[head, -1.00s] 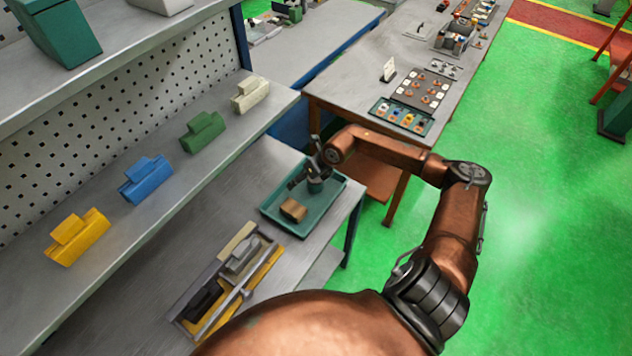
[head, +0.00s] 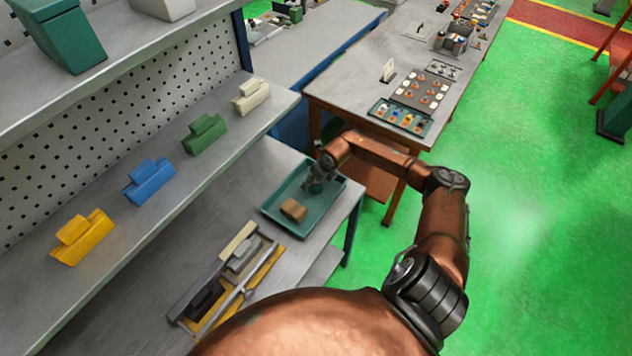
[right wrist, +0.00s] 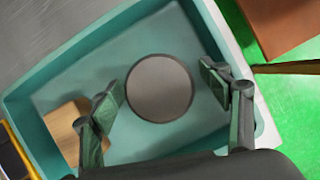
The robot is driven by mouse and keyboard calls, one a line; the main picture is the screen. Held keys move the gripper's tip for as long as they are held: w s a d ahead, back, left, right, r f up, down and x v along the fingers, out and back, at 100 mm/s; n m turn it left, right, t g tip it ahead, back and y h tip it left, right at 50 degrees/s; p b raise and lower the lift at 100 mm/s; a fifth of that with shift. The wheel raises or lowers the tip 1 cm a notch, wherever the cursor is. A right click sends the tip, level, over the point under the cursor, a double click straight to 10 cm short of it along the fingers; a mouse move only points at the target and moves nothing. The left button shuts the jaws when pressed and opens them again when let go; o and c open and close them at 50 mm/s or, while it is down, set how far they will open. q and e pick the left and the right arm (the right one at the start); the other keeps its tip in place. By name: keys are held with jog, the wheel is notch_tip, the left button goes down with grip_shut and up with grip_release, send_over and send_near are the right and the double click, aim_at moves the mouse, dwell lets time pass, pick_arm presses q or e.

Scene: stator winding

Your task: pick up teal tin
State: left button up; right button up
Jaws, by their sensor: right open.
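The teal tin (right wrist: 159,88) stands in the teal tray (right wrist: 60,78), its round grey top seen from above in the right wrist view. In the head view the tin (head: 315,187) shows only in part under my right gripper (head: 319,176). In the right wrist view my right gripper (right wrist: 165,88) is open, with one finger on each side of the tin and gaps visible between pads and tin. My left gripper is not in view.
A brown block (head: 293,210) lies in the tray near the tin; it also shows in the right wrist view (right wrist: 68,130). A divided organizer (head: 228,278) sits on the bench left of the tray. Yellow, blue, green and cream pieces line the shelf (head: 200,190).

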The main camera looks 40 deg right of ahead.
jog(key=shift+c, duration=0.4)
jog(key=c, duration=1.4)
jog(key=shift+r, duration=0.1)
jog(key=shift+c, duration=0.6)
jog(key=shift+r, duration=0.1)
